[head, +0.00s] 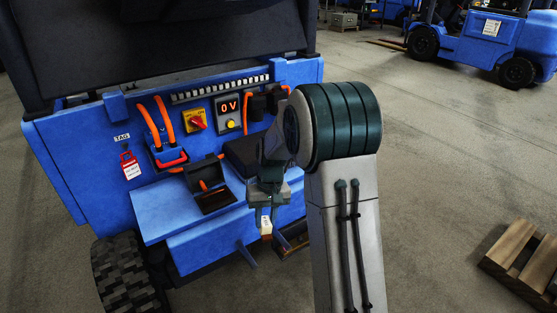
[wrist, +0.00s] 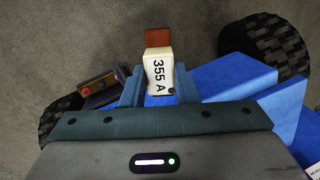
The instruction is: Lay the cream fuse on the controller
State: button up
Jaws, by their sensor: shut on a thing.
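The cream fuse (wrist: 159,72), marked "355 A", is between the two fingers of my gripper (wrist: 160,87) in the wrist view. A red-brown end tab sticks out past it. In the head view my gripper (head: 266,208) points down, with the fuse (head: 266,226) showing below the fingers as a small pale block. It hangs in front of the blue truck's lower right part, clear of any surface I can see. A black box (head: 241,155) behind my gripper may be the controller; my arm partly hides it, so I cannot tell.
An open dark holder (head: 214,198) sits on the blue ledge (head: 165,209). Orange cables, a red switch (head: 196,122) and a "0 V" display (head: 228,106) are on the panel. A red tag (head: 130,166) hangs left. A pallet (head: 525,252) lies right; floor between is clear.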

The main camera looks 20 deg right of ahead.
aim_at(255, 151)
jog(key=k, duration=0.65)
jog(key=z, duration=0.6)
jog(key=i, duration=1.3)
jog(key=u, duration=0.45)
